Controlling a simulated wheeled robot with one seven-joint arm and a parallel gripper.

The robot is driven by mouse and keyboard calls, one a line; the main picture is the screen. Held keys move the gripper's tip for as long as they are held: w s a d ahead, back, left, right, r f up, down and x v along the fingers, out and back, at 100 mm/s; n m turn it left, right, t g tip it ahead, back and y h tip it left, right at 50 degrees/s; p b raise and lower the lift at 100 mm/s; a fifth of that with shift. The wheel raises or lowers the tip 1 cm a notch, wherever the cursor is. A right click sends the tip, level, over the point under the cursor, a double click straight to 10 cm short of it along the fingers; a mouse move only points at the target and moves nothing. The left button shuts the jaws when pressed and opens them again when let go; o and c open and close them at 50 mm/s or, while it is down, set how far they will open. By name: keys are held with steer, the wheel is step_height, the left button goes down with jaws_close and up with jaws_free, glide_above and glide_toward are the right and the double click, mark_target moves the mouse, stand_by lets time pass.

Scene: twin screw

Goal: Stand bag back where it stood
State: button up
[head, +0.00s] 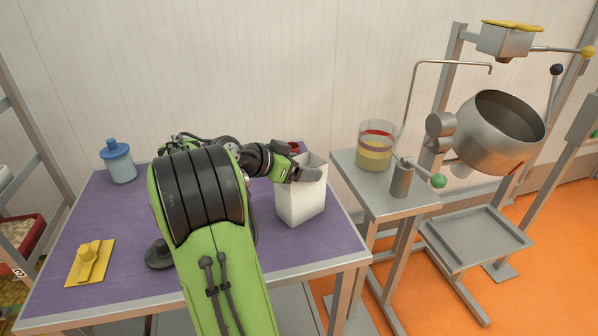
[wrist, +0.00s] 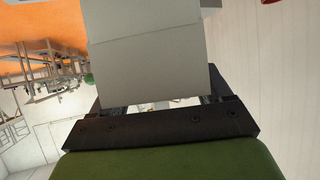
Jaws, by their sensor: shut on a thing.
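The bag (head: 300,203) is a white, box-shaped bag near the right end of the purple-topped table (head: 110,222). It looks upright, and I cannot tell whether its base touches the table. My gripper (head: 305,172) is at the bag's upper part and is shut on it. In the wrist view the bag (wrist: 150,60) fills the upper middle, between the dark fingers of my gripper (wrist: 160,105). My arm hides the middle of the table.
A blue jar (head: 118,163) stands at the table's back left. A dark round object (head: 158,256) sits beside my arm.

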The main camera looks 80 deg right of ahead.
steer(key=o, duration=0.7)
steer(key=shift+f, duration=0.1)
steer(key=o, duration=0.4)
steer(key=p+v, duration=0.3)
steer(key=v, duration=0.9)
steer(key=shift+r, duration=0.25)
steer(key=shift+w+a, duration=0.1)
